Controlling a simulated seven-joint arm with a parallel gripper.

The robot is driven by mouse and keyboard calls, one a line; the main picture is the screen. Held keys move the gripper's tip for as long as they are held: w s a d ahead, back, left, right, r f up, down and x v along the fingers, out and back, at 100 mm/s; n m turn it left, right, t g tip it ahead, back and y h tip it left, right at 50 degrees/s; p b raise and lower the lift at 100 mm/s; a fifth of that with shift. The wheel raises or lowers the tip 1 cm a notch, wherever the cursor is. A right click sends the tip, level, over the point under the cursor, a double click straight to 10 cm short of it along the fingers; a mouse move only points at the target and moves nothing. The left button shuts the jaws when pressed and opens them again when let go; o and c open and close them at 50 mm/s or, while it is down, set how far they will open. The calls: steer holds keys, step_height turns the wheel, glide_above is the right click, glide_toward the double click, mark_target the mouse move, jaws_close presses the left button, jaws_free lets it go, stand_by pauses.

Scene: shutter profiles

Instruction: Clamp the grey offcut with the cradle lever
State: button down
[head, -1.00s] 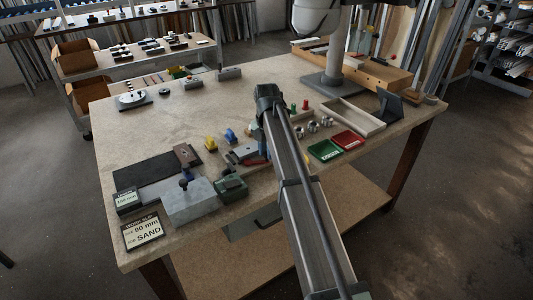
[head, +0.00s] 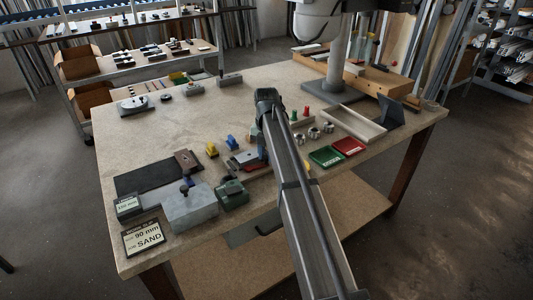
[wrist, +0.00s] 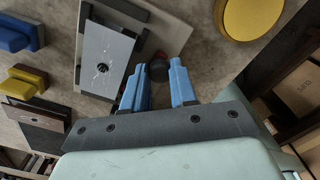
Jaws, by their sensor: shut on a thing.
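The grey offcut (wrist: 106,60) is a flat plate with white scratch marks, lying in a dark cradle (wrist: 85,47) at the upper left of the wrist view. In the head view the offcut (head: 245,156) shows just left of my arm, with some red beside it. My gripper (wrist: 156,90) has two blue fingers right of the offcut's lower end. They are closed in on a dark, rounded piece with a little red, which looks like the lever's end (wrist: 158,70). The grip itself is partly hidden. In the head view my arm largely covers the gripper (head: 262,140).
A yellow round (wrist: 252,15) lies right of the fingers in the wrist view. Blue and yellow blocks (head: 231,142) stand left of the cradle. A grey block with a knob (head: 190,208) and a green block (head: 231,194) stand nearer. Green and red trays (head: 326,156) lie to the right.

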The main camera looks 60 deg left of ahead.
mark_target(266, 156)
steer(key=c, duration=0.9)
jaws_free()
step_height(266, 156, up, 14)
steer(key=shift+f, duration=0.1)
